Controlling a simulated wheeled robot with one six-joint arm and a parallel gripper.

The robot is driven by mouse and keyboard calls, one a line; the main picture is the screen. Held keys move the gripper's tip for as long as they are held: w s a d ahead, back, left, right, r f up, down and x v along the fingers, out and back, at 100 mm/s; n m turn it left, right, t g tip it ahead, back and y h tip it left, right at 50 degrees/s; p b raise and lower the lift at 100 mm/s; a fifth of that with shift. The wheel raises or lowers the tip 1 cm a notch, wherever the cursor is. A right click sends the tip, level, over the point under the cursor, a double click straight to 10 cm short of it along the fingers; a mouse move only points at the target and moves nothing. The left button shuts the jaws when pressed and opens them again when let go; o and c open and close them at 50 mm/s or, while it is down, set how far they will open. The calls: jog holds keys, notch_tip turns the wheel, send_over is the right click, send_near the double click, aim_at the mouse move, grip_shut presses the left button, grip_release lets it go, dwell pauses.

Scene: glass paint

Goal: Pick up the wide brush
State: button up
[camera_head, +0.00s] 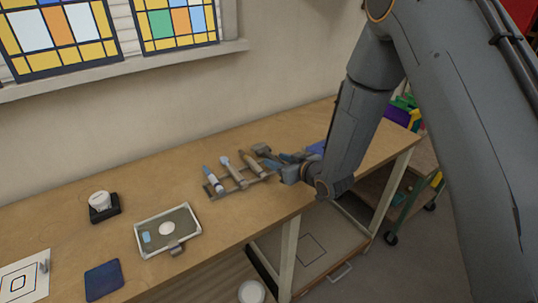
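A small rack (217,193) on the wooden workbench holds several brush-like tools side by side. One has a white and blue handle (214,180). Others have a pale handle (233,173) and a tan handle (250,164). A darker, broader tool (266,154) lies near the rack's right end; I cannot tell for sure whether it is the wide brush. My gripper (283,164) is at the rack's right end, low over the bench, close to this tool. The fingers are small and blend with the tools, so their opening and any contact are unclear.
A framed tray (147,237), a white round item on a black base (102,205), a blue pad (103,280) and a white sheet (30,272) lie left on the workbench (110,183). A cart (425,160) stands right. The bench between tray and rack is clear.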

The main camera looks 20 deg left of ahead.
jog(key=shift+w+a+f, duration=0.25)
jog(key=shift+w+a, duration=0.15)
jog(key=shift+a, duration=0.1)
jog(key=shift+c, duration=0.4)
grip_shut()
jog(key=shift+r, duration=0.15)
notch_tip(320, 180, up, 10)
jog(key=shift+f+b, duration=0.25)
jog(key=shift+b, duration=0.95)
notch_tip(320, 180, up, 11)
jog(key=p, duration=0.7)
jog(key=shift+r, duration=0.15)
